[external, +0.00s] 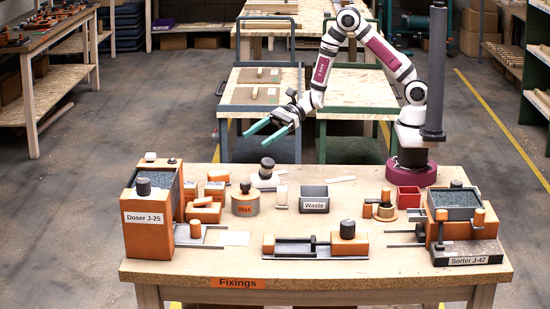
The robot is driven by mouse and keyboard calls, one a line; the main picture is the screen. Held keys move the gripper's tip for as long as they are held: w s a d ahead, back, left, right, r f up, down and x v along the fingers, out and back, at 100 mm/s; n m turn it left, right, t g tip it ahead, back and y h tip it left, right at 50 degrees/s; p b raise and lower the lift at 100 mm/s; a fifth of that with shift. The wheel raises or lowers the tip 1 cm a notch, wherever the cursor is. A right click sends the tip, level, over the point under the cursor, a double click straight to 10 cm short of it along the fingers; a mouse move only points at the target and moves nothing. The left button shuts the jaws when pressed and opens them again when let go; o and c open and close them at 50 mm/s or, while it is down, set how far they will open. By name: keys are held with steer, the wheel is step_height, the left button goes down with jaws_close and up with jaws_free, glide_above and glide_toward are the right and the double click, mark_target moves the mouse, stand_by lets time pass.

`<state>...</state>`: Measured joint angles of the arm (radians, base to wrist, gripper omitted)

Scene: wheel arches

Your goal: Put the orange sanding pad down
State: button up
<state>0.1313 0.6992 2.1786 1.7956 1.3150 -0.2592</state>
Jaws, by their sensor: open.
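My gripper (259,137) has two teal fingers held apart with nothing between them. It is raised in the air and appears beyond the far edge of the workbench (330,275), pointing down to the left. Several small orange blocks with pale parts stand in a cluster at the left of the bench, among them a low orange block (203,213). Which of them is the orange sanding pad I cannot tell at this size. None of these blocks touches my gripper.
The Doser J-25 (150,233) stands left, the Sorter J-47 (463,230) right. Between them are the Wax pot (245,203), the Waste bin (314,198), a red box (409,197) and an orange clamp-like fixture (315,245). Some bare bench lies front centre.

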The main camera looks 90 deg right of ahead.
steer(key=s+a+r+n+g+y, duration=0.1)
steer(key=s+a+r+n+g, duration=0.25)
steer(key=s+r+n, duration=0.35)
steer(key=s+a+r+n+g+y, duration=0.1)
steer(key=s+a+r+n+g, duration=0.3)
steer(key=s, duration=0.5)
steer(key=s+d+f+n+g+h, duration=0.3)
steer(key=s+d+n+h, duration=0.6)
steer(key=s+d, duration=0.5)
steer(key=s+h, duration=0.1)
steer(key=s, duration=0.3)
steer(key=shift+s+d+f, duration=0.15)
steer(key=shift+d+f, duration=0.05)
steer(key=shift+d, duration=0.2)
